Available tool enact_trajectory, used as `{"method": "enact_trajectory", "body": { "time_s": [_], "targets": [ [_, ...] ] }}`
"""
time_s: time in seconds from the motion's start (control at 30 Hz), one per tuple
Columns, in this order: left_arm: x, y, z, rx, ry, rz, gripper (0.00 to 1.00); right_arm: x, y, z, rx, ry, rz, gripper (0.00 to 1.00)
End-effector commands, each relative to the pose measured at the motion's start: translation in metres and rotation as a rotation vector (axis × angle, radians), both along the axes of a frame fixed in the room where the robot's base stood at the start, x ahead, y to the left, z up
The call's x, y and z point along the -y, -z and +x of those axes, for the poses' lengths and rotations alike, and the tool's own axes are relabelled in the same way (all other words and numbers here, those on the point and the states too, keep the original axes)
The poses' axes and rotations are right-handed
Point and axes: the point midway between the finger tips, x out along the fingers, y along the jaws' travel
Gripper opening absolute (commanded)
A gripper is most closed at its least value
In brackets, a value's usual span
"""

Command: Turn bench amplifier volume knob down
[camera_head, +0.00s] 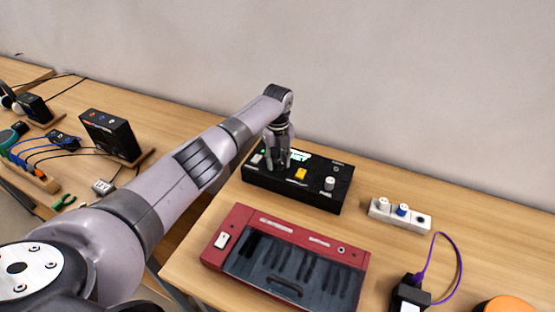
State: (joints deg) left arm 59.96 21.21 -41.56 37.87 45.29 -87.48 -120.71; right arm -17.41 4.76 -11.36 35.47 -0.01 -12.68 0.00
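The bench amplifier appears to be the black box (300,195) on the wooden table. Its top has a partly hidden lit green display (300,155), a yellow button (301,174), a white knob (330,183) at the right and a small pale control (257,159) at the left. My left gripper (277,166) points down over the left-middle part of the box, left of the yellow button. It covers that part of the panel, so any knob beneath it is hidden. I cannot tell whether its fingers are apart or touch anything. My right gripper is out of view.
A red keyboard (238,225) lies in front of the box. A black adapter (410,292) with a purple cable and an orange round thing (505,304) are at the front right. A black panel (110,134) stands on the left.

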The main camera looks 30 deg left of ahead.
Motion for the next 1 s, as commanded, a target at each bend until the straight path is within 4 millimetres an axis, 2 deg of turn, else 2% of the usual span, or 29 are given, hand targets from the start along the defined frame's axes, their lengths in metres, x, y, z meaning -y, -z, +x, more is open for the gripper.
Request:
{"method": "enact_trajectory", "body": {
  "time_s": [0.07, 0.43, 0.77, 1.0],
  "targets": [
    [-0.0001, -0.0001, 0.0, 0.0, 0.0, 0.0, 0.26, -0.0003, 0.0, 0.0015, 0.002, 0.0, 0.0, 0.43],
    [-0.0003, -0.0003, 0.0, 0.0, -0.001, 0.0, 0.01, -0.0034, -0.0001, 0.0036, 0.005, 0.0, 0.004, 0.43],
    [-0.0002, -0.0007, 0.0001, 0.0, -0.02, 0.0, 0.0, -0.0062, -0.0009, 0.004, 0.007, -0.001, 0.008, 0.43],
    [0.0002, -0.0016, 0.0004, 0.001, -0.126, 0.0, 0.0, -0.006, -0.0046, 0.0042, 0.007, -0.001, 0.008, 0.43]
  ]
}}
